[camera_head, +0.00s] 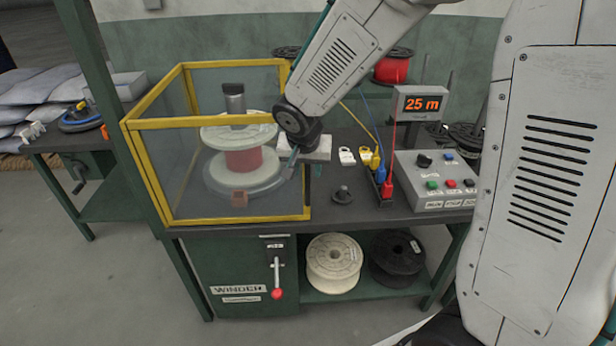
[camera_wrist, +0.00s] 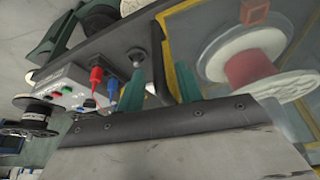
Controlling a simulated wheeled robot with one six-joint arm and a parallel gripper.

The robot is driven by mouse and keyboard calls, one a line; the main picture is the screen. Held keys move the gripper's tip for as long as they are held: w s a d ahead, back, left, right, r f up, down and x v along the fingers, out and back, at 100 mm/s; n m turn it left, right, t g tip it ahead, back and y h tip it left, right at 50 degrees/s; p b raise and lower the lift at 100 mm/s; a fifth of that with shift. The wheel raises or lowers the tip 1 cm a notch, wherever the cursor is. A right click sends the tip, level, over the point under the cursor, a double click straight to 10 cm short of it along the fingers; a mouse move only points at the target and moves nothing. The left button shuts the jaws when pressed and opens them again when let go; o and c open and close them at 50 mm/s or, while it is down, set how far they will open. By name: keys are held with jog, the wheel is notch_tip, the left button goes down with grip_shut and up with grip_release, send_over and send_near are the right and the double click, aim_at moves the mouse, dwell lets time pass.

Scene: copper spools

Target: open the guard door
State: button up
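The guard is a clear box with a yellow frame (camera_head: 238,218) around the winder's spool (camera_head: 240,162) on the bench. Its front panel, the guard door, looks closed. A dark upright bar (camera_head: 307,186), seemingly the door handle, stands at the panel's right edge. My gripper (camera_head: 302,168) is at that right edge, partly hidden by its own wrist. In the wrist view my gripper's two green fingers (camera_wrist: 160,90) are apart, with the dark bar (camera_wrist: 157,62) showing between them. I cannot tell whether they touch it. The yellow frame (camera_wrist: 184,82) is beside the right finger.
A control box (camera_head: 436,182) with buttons and a "25 m" display (camera_head: 420,104) stand right of the guard. Plugs with red, blue and yellow cables (camera_head: 382,180) and a black knob (camera_head: 342,194) are close by. A red-knobbed lever (camera_head: 277,290) and spools (camera_head: 333,263) are below.

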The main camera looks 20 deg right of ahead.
aim_at(308, 177)
jog(key=shift+x, duration=2.25)
grip_shut()
